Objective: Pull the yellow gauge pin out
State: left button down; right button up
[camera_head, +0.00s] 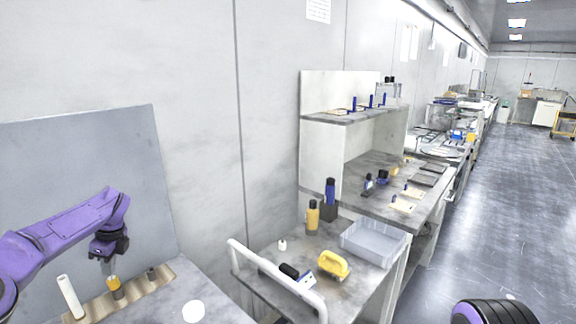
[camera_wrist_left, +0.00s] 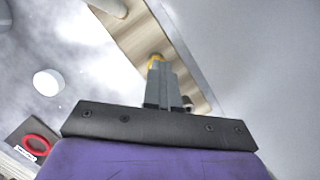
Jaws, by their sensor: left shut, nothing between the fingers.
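The yellow gauge pin (camera_head: 114,284) stands upright in a wooden strip (camera_head: 134,294) on the bench at the lower left. It has a yellow top and a darker lower part. My left gripper (camera_head: 112,270) is over the pin, pointing down, with its fingers shut and nothing between them. In the left wrist view, a little yellow of the pin (camera_wrist_left: 153,60) shows past the shut fingertips (camera_wrist_left: 158,66), which hide the rest. Whether the tips touch it I cannot tell. My right gripper is not in view.
On the strip, a tall white cylinder (camera_head: 70,296) stands left of the pin and a short dark peg (camera_head: 152,273) right. A white disc (camera_head: 194,311) lies on the bench. A grey panel (camera_head: 85,165) stands behind. A cart (camera_head: 262,285) with a grey bin (camera_head: 372,243) stands right.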

pick_arm(q)
jog(key=shift+p+v, duration=0.35)
jog(key=shift+v, duration=0.8)
jog(key=shift+a, duration=0.2)
jog(key=c, duration=1.8)
grip_release()
jog(key=o, duration=0.4)
